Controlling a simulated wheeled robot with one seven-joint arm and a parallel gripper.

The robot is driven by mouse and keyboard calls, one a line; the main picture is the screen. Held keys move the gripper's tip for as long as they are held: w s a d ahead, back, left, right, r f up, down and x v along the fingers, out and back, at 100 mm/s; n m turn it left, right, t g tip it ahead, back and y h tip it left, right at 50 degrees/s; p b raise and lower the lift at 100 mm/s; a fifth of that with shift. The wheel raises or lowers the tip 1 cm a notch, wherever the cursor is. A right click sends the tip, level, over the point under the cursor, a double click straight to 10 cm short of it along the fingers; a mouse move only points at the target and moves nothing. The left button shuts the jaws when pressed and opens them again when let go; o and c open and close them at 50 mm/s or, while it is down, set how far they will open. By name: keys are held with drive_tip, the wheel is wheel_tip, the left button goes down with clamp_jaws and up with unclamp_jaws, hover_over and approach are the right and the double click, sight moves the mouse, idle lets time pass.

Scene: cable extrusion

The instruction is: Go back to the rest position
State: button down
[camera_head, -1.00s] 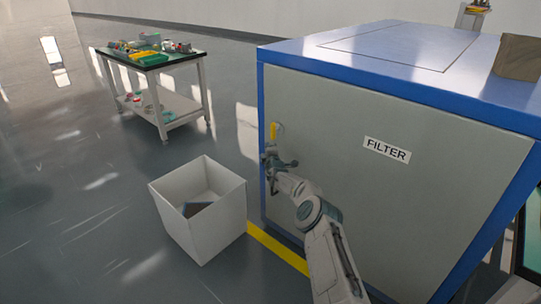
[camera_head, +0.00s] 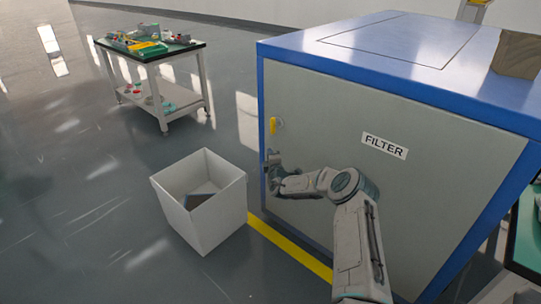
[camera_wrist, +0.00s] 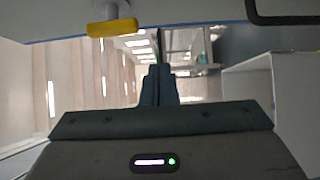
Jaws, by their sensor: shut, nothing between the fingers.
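My gripper (camera_head: 270,160) is beside the left edge of the filter cabinet's grey door (camera_head: 410,195), below the yellow latch (camera_head: 273,126). It looks small and partly hidden by my wrist in the head view. In the wrist view, the two dark fingers of my gripper (camera_wrist: 158,82) are together with nothing between them. The yellow latch (camera_wrist: 112,27) is at the top left there, apart from the fingers. The door looks closed in the head view. My arm reaches across the front of the door from the lower right.
An open white box (camera_head: 218,212) stands on the floor left of the cabinet, with a dark flat piece (camera_head: 199,197) inside. A cart (camera_head: 150,55) with tools stands at the back left. A brown block (camera_head: 516,55) sits on the cabinet top. Floor at the left is clear.

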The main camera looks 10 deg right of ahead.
drive_tip(key=s+a+r+n+g+y+p, duration=0.1)
drive_tip(key=s+a+r+n+y, duration=0.2)
drive_tip(key=a+r+n+y, duration=0.35)
drive_tip(key=s+a+r+n+g+y+p, duration=0.1)
drive_tip(key=s+a+r+n+y, duration=0.3)
drive_tip(key=a+r+n, duration=0.55)
drive_tip(key=s+a+r+n+g+y+p, duration=0.1)
drive_tip(key=s+a+r+n+g+y, duration=0.1)
drive_tip(key=s+a+r+n+g, duration=0.45)
drive_tip(key=s+a+r+n+g+y+p, duration=0.1)
drive_tip(key=s+r+n+g, duration=0.25)
drive_tip(key=s+n, duration=0.6)
drive_tip(key=s+d+r+n+g+h+p, duration=0.1)
drive_tip(key=s+d+r+n+g+h, duration=0.1)
drive_tip(key=s+n, duration=0.45)
drive_tip(key=s+d+r+n+g+h+p, duration=0.1)
drive_tip(key=s+d+n+g+h, duration=0.2)
drive_tip(key=s, duration=0.6)
drive_tip(key=s+d+r+n+t+h+p, duration=0.1)
drive_tip(key=s+d+r+n+h+p, duration=0.2)
drive_tip(key=s+d+n+h, duration=0.6)
drive_tip(key=s+d+n, duration=0.3)
drive_tip(key=s+d, duration=0.5)
drive_tip(key=s, duration=0.2)
drive_tip(key=shift+s+t, duration=0.4)
drive_tip(key=shift+a, duration=0.1)
